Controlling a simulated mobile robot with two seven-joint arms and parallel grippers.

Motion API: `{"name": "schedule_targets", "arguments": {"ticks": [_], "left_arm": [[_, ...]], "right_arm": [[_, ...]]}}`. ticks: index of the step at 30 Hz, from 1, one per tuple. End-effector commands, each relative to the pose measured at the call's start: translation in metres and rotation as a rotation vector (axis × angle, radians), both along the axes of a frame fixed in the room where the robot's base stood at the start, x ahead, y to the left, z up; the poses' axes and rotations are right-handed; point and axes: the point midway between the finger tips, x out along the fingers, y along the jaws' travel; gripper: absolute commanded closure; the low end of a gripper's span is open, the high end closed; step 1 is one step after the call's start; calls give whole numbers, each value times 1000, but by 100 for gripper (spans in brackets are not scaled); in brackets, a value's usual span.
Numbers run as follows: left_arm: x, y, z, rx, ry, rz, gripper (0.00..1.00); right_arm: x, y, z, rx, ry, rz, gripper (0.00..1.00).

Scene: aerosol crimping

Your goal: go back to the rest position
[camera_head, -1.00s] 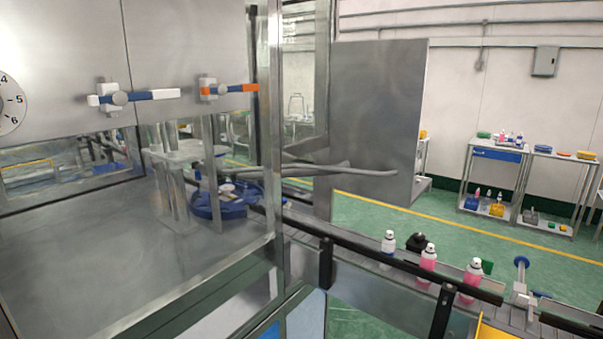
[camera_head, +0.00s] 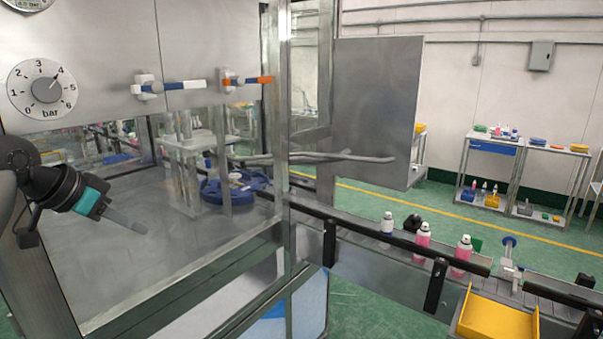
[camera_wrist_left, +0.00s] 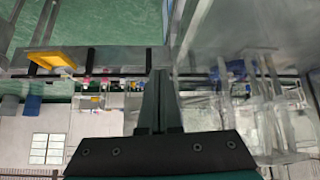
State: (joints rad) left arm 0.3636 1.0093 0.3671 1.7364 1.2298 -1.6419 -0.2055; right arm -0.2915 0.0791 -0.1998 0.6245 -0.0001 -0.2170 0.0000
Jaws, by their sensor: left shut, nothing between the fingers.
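My left gripper (camera_head: 128,222) comes in from the left edge in the head view, with a black wrist and a teal band. Its grey fingers are shut and empty. They point down and to the right, in front of the steel machine cabinet (camera_head: 110,275). In the left wrist view the closed fingers (camera_wrist_left: 158,85) stand together at the centre with nothing between them. My right gripper is in neither view.
A round pressure dial (camera_head: 47,88) and two valves with blue-and-white (camera_head: 183,86) and orange (camera_head: 262,79) handles are on the cabinet. A conveyor (camera_head: 345,235) carries several bottles (camera_head: 422,240). A yellow tray (camera_head: 497,325) is at lower right. Open green floor lies behind.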

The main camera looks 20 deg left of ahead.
Motion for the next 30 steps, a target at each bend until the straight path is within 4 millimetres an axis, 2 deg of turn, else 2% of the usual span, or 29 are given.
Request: {"name": "schedule_targets", "arguments": {"ticks": [1,4,6,9,12,15,18,24,30], "left_arm": [[-2,-17,-41,20,63,-11,100],[-13,-48,-111,69,162,-20,100],[-27,-73,-156,101,220,-30,100],[-57,-111,-212,138,288,-44,100],[-92,-151,-254,160,334,-51,100],[-127,-188,-279,169,361,-46,100],[-156,-215,-291,168,372,-30,100],[-196,-250,-295,155,382,19,100],[-227,-273,-288,137,390,85,100]], "right_arm": [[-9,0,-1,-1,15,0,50],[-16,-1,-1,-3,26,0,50],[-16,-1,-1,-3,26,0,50],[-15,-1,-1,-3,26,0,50],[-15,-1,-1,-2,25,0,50],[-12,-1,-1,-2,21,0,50],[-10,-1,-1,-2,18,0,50],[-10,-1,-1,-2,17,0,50],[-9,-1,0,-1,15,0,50]]}}
